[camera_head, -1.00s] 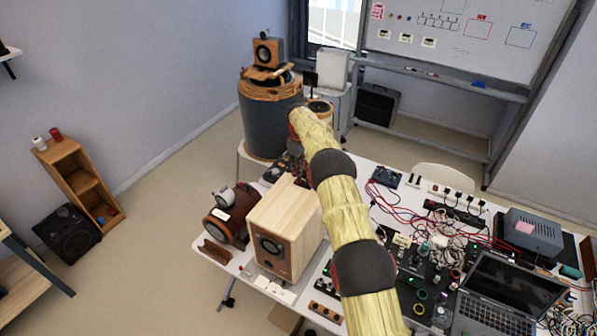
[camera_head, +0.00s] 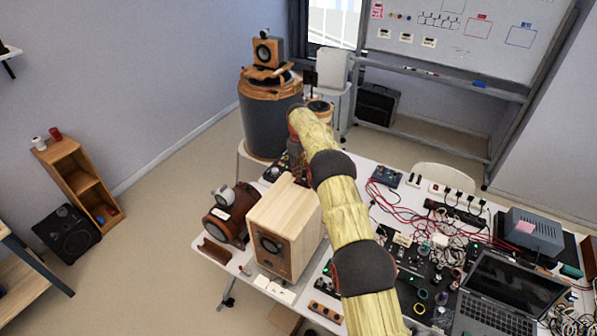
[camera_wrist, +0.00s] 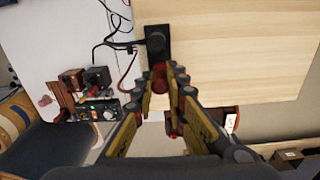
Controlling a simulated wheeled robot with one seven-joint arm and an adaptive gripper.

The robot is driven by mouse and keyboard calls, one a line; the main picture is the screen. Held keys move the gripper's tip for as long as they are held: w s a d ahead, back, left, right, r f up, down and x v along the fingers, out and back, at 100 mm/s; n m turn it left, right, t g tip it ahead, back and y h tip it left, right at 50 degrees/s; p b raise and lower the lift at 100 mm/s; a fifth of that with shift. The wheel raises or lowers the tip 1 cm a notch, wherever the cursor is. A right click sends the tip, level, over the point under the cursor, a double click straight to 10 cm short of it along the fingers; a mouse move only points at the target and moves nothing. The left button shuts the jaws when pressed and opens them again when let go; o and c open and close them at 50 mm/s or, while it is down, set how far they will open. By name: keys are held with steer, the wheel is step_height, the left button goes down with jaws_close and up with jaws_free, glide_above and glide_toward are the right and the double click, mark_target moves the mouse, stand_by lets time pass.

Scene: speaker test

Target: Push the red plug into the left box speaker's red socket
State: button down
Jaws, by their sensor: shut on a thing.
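The left box speaker (camera_head: 285,212) is a pale wooden box on the near left of the white table, its driver face toward the head camera. In the wrist view its wood panel (camera_wrist: 230,50) fills the upper right, with a black terminal plate (camera_wrist: 157,42) at its left edge. My gripper (camera_wrist: 168,74) is shut on the red plug (camera_wrist: 160,78), directly below the plate and very close to it. The red socket is not distinguishable, and I cannot tell whether the plug is inside it. In the head view my gripper (camera_head: 297,165) is behind the speaker, mostly hidden.
A brown round device (camera_head: 226,222) stands left of the speaker, close to the table edge. Cables, a circuit board and a laptop (camera_head: 505,290) crowd the right. Black cables (camera_wrist: 112,35) run beside the plate in the wrist view.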

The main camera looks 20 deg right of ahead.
steer(key=shift+f, duration=0.5)
steer(key=c, duration=1.7)
jaws_free()
steer(key=shift+r, duration=0.1)
steer(key=shift+r+p, duration=1.15)
steer(key=shift+r, duration=2.55)
